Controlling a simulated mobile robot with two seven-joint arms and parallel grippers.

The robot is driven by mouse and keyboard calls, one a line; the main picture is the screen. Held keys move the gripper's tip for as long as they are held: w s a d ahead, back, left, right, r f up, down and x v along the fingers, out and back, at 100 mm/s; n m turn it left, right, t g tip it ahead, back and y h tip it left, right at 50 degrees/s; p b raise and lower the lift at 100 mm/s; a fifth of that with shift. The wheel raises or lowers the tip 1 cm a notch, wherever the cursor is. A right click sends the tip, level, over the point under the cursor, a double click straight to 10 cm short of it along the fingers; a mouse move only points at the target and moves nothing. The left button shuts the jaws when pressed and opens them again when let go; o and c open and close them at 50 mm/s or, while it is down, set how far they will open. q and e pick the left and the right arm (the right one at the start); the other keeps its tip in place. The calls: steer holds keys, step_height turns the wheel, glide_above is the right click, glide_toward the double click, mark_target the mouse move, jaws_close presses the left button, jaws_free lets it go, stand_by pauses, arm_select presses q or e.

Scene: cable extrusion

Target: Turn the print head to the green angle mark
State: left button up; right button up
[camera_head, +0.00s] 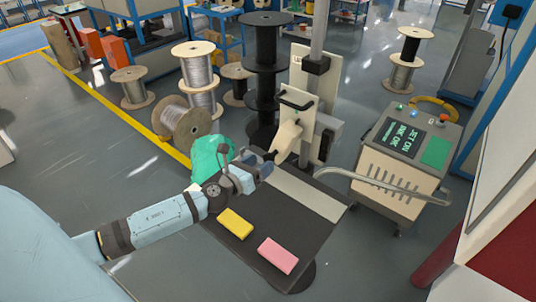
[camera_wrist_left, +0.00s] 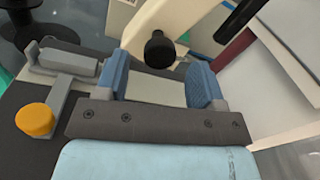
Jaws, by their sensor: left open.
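The print head (camera_head: 287,136) is a cream body on the upright stand past the far edge of the dark table. A black knob (camera_wrist_left: 160,50) sticks out of it toward my left gripper. My left gripper (camera_head: 262,165) is open at the print head's near side. In the left wrist view the black knob shows between and just beyond the two blue fingers of the left gripper (camera_wrist_left: 160,84), with gaps on both sides, so it is not gripped. I cannot make out a green angle mark in either view. My right gripper is not in view.
A yellow block (camera_head: 235,223) and a pink block (camera_head: 278,256) lie on the dark table (camera_head: 265,225). A crumpled green thing (camera_head: 208,157) sits at its left edge. A control cabinet (camera_head: 400,165) with a curved rail stands right. Wire spools (camera_head: 186,124) stand behind left.

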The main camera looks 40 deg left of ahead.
mark_target(266, 159)
arm_select(q)
steer(key=shift+w+d, duration=0.2)
steer(key=shift+w, duration=0.8)
steer(key=shift+w+d, duration=0.15)
steer(key=shift+w, duration=0.8)
steer(key=shift+c, duration=0.4)
